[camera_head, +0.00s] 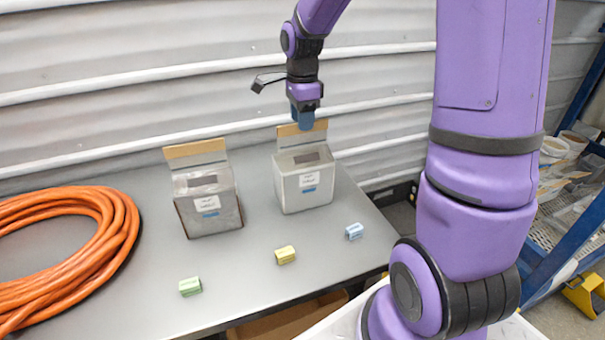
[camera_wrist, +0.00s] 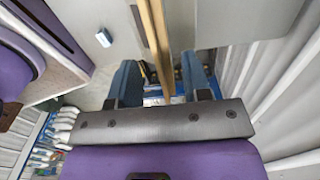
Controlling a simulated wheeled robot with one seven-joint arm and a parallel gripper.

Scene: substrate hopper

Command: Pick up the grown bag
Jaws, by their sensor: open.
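Two grey, box-shaped bags stand upright on the table, each with a white label and a tall back flap topped by a tan strip. The left bag (camera_head: 208,209) is apart from my arm. The right bag (camera_head: 304,188) is under my gripper (camera_head: 303,117). The label print is too small to read, so I cannot tell which is the grown bag. In the wrist view, the blue fingers of my gripper (camera_wrist: 160,82) are apart, with the right bag's tan strip (camera_wrist: 154,35) running between them. They do not close on it.
A grey table (camera_head: 135,285) holds a coiled orange hose (camera_head: 105,215) at left. Small green (camera_head: 190,286), yellow (camera_head: 285,255) and blue (camera_head: 354,231) blocks lie along its front. A corrugated wall (camera_head: 100,80) is close behind. A blue shelf rack (camera_head: 560,235) stands at right.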

